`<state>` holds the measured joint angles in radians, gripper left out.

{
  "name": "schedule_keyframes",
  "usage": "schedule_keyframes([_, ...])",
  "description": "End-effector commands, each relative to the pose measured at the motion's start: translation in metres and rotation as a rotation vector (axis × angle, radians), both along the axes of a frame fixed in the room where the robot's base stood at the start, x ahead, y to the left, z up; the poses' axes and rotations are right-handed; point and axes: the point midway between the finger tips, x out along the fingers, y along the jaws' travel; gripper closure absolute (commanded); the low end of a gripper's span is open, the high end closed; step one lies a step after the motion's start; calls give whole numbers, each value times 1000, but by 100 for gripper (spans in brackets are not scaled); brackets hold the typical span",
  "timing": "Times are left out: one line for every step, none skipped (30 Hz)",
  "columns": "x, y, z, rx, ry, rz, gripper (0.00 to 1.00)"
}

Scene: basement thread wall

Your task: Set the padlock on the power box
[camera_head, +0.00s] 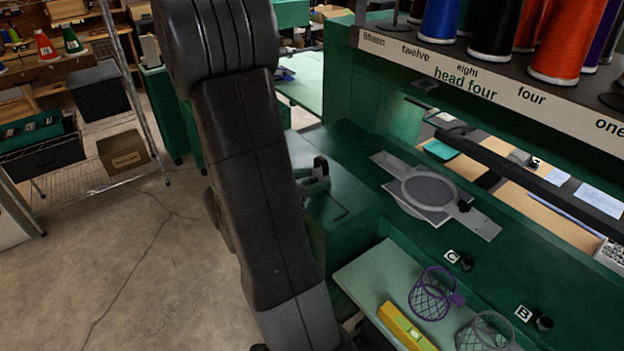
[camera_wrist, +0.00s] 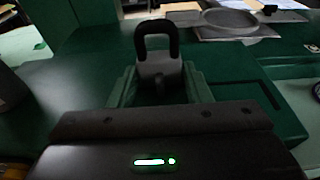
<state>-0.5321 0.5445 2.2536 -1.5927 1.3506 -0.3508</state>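The padlock (camera_wrist: 159,66) has a dark shackle standing up and a greyish body, seen in the middle of the wrist view. Its shackle also shows in the head view (camera_head: 320,166), beside my arm. My gripper (camera_wrist: 158,88) has green fingers, one on each side of the padlock body, and looks closed on it. In the head view the gripper (camera_head: 314,184) is partly hidden by my arm, over a green box-like top (camera_head: 345,225). I cannot tell whether the padlock touches that surface. No part is clearly recognisable as the power box.
A grey plate with a round hoop (camera_head: 430,190) lies on the green bench to the right. A purple wire basket (camera_head: 433,294), a grey basket (camera_head: 485,332) and a yellow level (camera_head: 405,328) are at lower right. Thread spools stand above. Floor at left (camera_head: 130,250) is clear.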

Motion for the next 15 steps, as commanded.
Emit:
schedule_keyframes([0,0,1,0,0,0,45])
schedule_keyframes([0,0,1,0,0,0,39])
schedule_keyframes([0,0,1,0,0,0,37])
schedule_keyframes([0,0,1,0,0,0,37])
schedule_keyframes([0,0,1,0,0,0,37])
schedule_keyframes([0,0,1,0,0,0,37])
schedule_keyframes([0,0,1,0,0,0,37])
schedule_keyframes([0,0,1,0,0,0,37])
schedule_keyframes([0,0,1,0,0,0,37])
schedule_keyframes([0,0,1,0,0,0,37])
schedule_keyframes([0,0,1,0,0,0,37])
schedule_keyframes([0,0,2,0,0,0,37])
schedule_keyframes([0,0,4,0,0,0,37])
schedule_keyframes([0,0,6,0,0,0,37])
schedule_keyframes([-1,2,6,0,0,1,37])
